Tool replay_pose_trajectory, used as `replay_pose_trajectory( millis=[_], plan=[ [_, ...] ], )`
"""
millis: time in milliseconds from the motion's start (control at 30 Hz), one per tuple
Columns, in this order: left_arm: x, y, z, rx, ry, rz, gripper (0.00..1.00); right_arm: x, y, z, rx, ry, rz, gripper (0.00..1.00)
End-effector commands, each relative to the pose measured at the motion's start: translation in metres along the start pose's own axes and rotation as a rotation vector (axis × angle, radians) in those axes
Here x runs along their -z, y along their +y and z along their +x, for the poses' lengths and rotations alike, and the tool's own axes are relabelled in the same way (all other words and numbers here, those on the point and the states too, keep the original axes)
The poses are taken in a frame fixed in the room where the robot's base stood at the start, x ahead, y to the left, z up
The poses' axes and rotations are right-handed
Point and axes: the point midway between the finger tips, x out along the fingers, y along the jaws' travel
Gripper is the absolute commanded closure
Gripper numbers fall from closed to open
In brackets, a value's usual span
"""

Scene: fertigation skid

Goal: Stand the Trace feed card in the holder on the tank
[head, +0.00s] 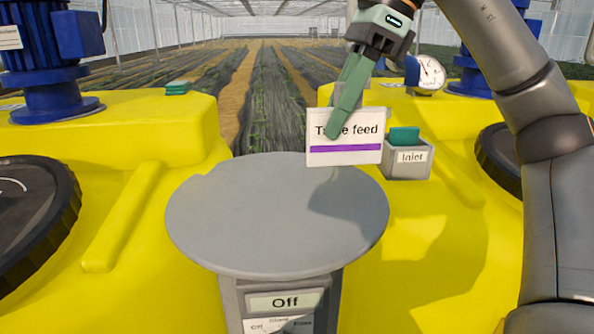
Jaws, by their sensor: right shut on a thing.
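The Trace feed card (345,157), white with a purple stripe, is upright in my right gripper (337,128). The green fingers are shut on it and cover part of the word "Trace". The card is in front of the right yellow tank's inner edge, beyond the round grey table top; I cannot tell whether its lower edge touches anything. A grey block (376,96) shows partly behind the card and fingers on the right tank (432,220); I cannot tell whether it is the holder. My left gripper is out of view.
A grey box marked Inlet (407,159) with a green piece (404,136) stands just right of the card. A pressure gauge (427,75) is behind it. The round grey top (270,215) is bare, above a panel reading Off (285,301). Green pieces (178,88) lie on the left tank.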

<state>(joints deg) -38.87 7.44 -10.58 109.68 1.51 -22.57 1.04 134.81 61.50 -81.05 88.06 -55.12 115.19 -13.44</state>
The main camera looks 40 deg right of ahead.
Motion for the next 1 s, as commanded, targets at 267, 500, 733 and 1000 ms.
replay_pose_trajectory(
  millis=[267, 500, 733, 1000],
  plan=[
    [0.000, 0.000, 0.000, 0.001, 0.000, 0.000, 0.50, 0.000, -0.058, 0.030, -0.007, 0.001, 0.004, 1.00],
    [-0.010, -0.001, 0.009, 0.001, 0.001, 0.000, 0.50, 0.009, -0.088, 0.068, -0.005, 0.001, 0.001, 1.00],
    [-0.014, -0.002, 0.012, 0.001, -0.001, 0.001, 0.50, 0.012, -0.103, 0.081, -0.001, 0.000, -0.002, 1.00],
    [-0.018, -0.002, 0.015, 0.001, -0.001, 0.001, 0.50, 0.025, -0.111, 0.110, 0.000, 0.004, 0.000, 1.00]
  ],
)
